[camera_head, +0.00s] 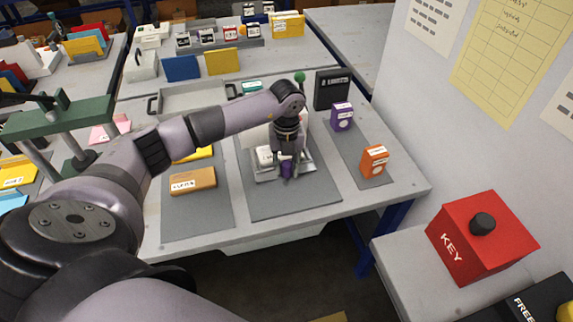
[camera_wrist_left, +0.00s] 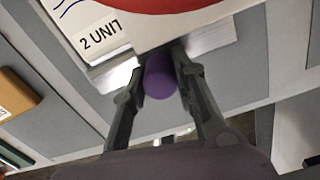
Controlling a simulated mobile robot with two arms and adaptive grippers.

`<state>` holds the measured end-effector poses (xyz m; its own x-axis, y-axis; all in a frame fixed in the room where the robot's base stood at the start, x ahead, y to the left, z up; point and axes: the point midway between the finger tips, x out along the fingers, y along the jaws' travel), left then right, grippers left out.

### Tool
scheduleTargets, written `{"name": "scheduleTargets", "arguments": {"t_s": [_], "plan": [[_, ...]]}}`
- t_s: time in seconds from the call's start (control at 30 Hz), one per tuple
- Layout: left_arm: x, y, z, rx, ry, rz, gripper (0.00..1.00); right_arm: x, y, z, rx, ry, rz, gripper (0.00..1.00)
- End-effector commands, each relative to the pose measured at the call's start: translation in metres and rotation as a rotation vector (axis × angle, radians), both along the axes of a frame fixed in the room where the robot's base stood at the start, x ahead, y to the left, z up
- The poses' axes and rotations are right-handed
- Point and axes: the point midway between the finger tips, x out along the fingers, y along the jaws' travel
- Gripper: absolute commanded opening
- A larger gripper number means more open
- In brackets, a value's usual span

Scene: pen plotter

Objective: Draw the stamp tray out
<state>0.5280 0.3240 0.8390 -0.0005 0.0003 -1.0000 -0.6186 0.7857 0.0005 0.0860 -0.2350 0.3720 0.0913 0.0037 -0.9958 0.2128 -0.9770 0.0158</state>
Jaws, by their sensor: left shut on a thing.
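The stamp machine has a white body (camera_wrist_left: 120,25) with a "2 UNIT" label and part of a red mark in the left wrist view. A green ball-topped lever (camera_head: 300,77) rises behind my arm in the head view. The pale metal stamp tray (camera_head: 306,165) sits at the machine's base on a grey mat; it also shows in the wrist view (camera_wrist_left: 210,38). A purple round knob (camera_wrist_left: 160,78) is at its front. My left gripper (camera_head: 286,176) is shut on this knob, with a finger on each side (camera_wrist_left: 160,92). My forearm and gripper hide much of the machine. My right gripper is not in view.
An orange box (camera_head: 375,161) and a purple box (camera_head: 342,117) stand on the right mat. An orange-brown block (camera_head: 193,181) lies on the left mat. A grey handled tray (camera_head: 195,98) is behind. A red KEY box (camera_head: 482,237) stands right. The table's front edge is near.

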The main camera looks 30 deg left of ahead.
Motion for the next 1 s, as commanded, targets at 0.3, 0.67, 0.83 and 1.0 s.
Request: {"name": "scheduleTargets", "arguments": {"t_s": [0.3,0.67,0.83,1.0], "plan": [[0.000,0.000,0.000,-0.001,-0.001,0.001,0.00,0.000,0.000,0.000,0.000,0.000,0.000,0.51],[-0.037,-0.044,0.003,-0.002,0.001,-0.008,0.00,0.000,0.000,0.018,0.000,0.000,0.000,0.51],[-0.060,-0.071,0.001,-0.002,0.001,-0.006,0.00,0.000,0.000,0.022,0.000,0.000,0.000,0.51],[-0.068,-0.081,0.001,-0.003,0.001,-0.002,0.00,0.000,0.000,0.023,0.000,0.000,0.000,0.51]]}}
